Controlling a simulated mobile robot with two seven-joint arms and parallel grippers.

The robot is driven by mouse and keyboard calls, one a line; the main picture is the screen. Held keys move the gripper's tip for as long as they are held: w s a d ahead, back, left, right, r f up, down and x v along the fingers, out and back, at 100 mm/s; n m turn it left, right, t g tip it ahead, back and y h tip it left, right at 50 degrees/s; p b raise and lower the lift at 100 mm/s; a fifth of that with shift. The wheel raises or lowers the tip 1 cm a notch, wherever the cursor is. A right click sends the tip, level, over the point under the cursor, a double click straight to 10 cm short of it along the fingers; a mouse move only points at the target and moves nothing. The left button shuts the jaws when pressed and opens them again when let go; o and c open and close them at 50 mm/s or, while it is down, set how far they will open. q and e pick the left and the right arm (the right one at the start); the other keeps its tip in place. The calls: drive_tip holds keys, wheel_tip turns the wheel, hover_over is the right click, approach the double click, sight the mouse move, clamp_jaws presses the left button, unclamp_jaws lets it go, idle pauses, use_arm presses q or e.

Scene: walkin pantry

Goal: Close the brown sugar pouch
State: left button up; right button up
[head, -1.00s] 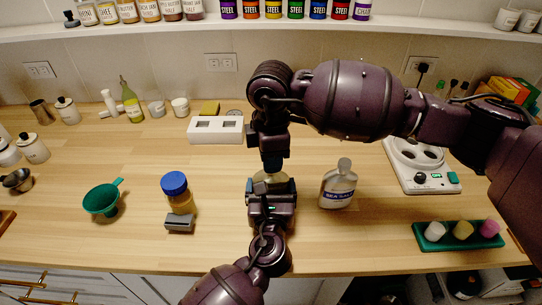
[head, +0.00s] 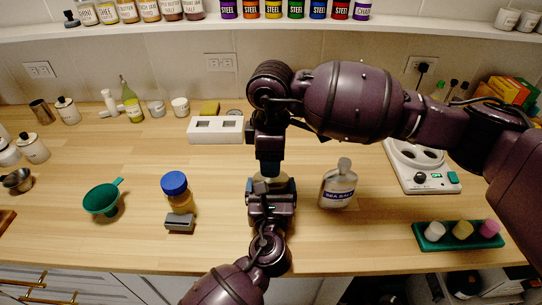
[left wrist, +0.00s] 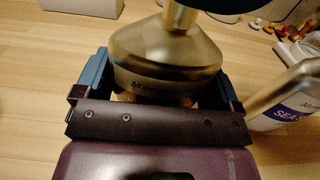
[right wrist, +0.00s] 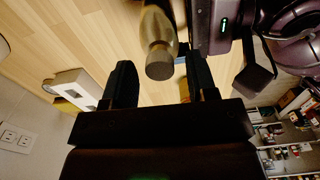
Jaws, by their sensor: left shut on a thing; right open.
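A gold-brown pouch (left wrist: 165,65) with sloping shoulders and a narrow spout fills the middle of the left wrist view. Its label is only partly visible. My left gripper (left wrist: 165,82) is shut on its body, one blue finger on each side. In the head view the pouch (head: 270,183) is mostly hidden between my left gripper (head: 271,205) and my right gripper (head: 269,166). My right gripper is open just above the spout. In the right wrist view the spout's round brown end (right wrist: 160,64) shows between the open fingers; I cannot tell whether they touch it.
A sea salt bottle (head: 338,186) stands close to the right of my grippers. A blue-lidded jar (head: 177,192), a grey block (head: 180,222) and a green funnel (head: 101,199) are to the left. A green tray (head: 458,236) with caps lies at the right front.

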drive_tip(key=shift+r, duration=0.1)
drive_tip(key=shift+r, duration=2.15)
drive_tip(key=shift+c, duration=0.4)
